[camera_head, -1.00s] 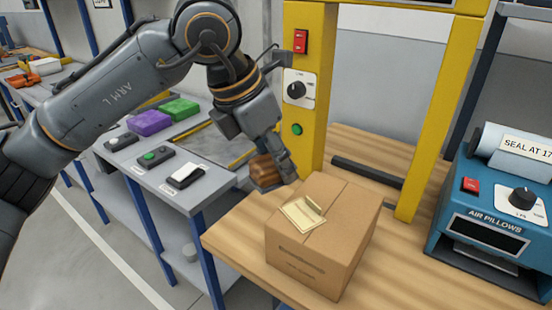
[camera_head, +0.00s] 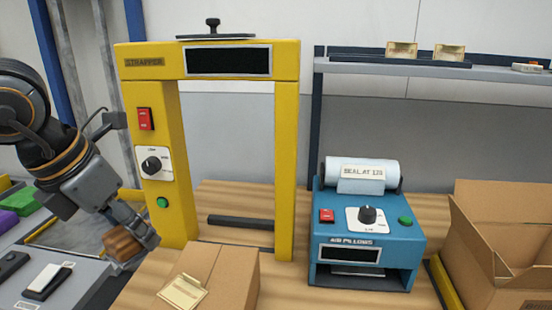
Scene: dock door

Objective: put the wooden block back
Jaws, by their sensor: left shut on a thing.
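The wooden block (camera_head: 121,246) is brown and sits between the fingers of my left gripper (camera_head: 132,242), at the lower left of the head view. The gripper is shut on it and holds it near the left edge of the wooden bench, beside the foot of the yellow strapper frame (camera_head: 286,170). The fingers hide part of the block. My right gripper is out of view.
A closed cardboard box (camera_head: 232,279) with a tan tag (camera_head: 182,292) stands on the bench right of the block. A blue air pillow machine (camera_head: 368,236) and an open carton (camera_head: 500,245) stand further right.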

